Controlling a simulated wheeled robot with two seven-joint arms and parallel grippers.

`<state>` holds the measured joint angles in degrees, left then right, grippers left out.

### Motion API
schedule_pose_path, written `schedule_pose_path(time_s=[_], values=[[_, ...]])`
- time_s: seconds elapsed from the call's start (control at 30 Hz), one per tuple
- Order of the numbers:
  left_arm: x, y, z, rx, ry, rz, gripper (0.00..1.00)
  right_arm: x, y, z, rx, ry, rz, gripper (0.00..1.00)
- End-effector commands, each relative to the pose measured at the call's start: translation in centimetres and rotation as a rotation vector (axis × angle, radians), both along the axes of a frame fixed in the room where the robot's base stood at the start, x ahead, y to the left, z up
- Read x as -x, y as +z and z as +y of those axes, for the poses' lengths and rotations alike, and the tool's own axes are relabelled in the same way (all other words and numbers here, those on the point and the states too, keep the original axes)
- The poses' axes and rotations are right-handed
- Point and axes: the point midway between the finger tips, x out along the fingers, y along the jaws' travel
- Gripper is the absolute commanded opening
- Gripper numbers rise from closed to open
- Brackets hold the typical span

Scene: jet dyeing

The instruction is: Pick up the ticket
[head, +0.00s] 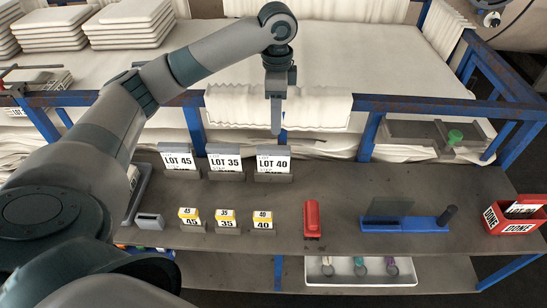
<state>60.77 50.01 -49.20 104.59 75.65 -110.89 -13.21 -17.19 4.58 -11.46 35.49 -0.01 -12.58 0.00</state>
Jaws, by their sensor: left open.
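Three white tickets stand upright in grey holders on the shelf: LOT 45 (178,161), LOT 35 (225,162) and LOT 40 (272,163). Which one the task means cannot be told. In front of them stand small yellow-and-white tags marked 45 (190,218), 35 (226,220) and 40 (263,222). My left gripper (276,130) points down, seen edge-on, just above and behind the LOT 40 ticket in the picture. It is open, with nothing seen in it. My right gripper is out of view.
A red stapler-like object (312,218), a blue tool (400,222) and a red DONE box (515,221) stand on the grey shelf (340,190). A blue frame rail (420,106) and white cloth (330,110) lie behind. A white tray (345,280) sits below.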

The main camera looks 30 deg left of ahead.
Motion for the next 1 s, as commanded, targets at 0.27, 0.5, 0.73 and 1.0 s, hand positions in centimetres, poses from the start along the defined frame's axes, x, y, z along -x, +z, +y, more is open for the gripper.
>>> schedule_pose_path(time_s=[0.27,0.5,0.73,1.0], values=[[0.1,-2.6,0.1,-0.001,0.001,0.004,0.41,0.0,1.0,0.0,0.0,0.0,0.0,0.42],[0.1,-6.9,0.1,0.0,0.001,0.005,0.41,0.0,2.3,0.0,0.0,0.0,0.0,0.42],[0.1,-10.6,0.1,0.0,0.0,0.004,0.41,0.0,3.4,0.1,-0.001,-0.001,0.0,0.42],[0.0,-12.1,0.1,-0.001,0.0,-0.001,0.41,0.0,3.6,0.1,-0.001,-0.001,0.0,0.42]])
